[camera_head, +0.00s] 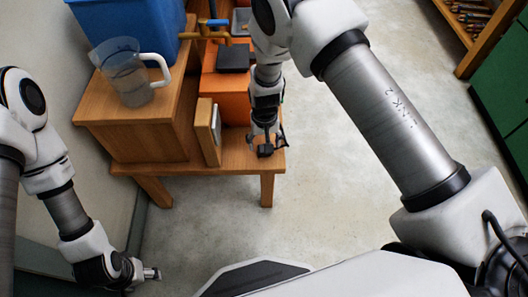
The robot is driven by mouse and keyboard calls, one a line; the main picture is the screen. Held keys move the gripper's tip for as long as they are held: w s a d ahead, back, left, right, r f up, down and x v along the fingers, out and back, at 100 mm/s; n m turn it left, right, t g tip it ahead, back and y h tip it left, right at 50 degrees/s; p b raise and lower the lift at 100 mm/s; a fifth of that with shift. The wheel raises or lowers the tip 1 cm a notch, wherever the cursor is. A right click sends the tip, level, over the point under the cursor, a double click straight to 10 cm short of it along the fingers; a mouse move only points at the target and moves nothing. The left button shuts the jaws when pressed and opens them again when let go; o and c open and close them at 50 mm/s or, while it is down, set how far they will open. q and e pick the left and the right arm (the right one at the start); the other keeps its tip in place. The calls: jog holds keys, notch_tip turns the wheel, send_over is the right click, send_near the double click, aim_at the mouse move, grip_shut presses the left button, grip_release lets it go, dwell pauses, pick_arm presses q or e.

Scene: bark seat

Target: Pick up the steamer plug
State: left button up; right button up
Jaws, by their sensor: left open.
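I cannot pick out the steamer plug with certainty. A small dark piece (265,151) shows at the tip of my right gripper (266,143), low over the front right part of the wooden bench (236,160). I cannot tell whether this piece is the plug or part of the gripper, nor whether it is held. My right gripper points down, with its fingers partly hidden by its own body. My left gripper (152,273) is open, low at the lower left over the floor, well apart from the bench.
A clear jug (124,75) with a white handle stands on a wooden box (150,135), near a blue bin (120,25). An orange block (228,95), a dark box (233,58) and an upright wooden-framed piece (207,130) crowd the bench. Floor (330,190) is clear to the right.

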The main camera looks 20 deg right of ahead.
notch_tip(320, 180, down, 3)
jog(key=shift+r, duration=0.2)
pick_arm(q)
jog(key=shift+f, duration=0.4)
pick_arm(e)
jog(key=shift+r, duration=0.15)
jog(key=shift+c, duration=0.4)
jog(key=c, duration=1.1)
jog(key=shift+r, duration=0.1)
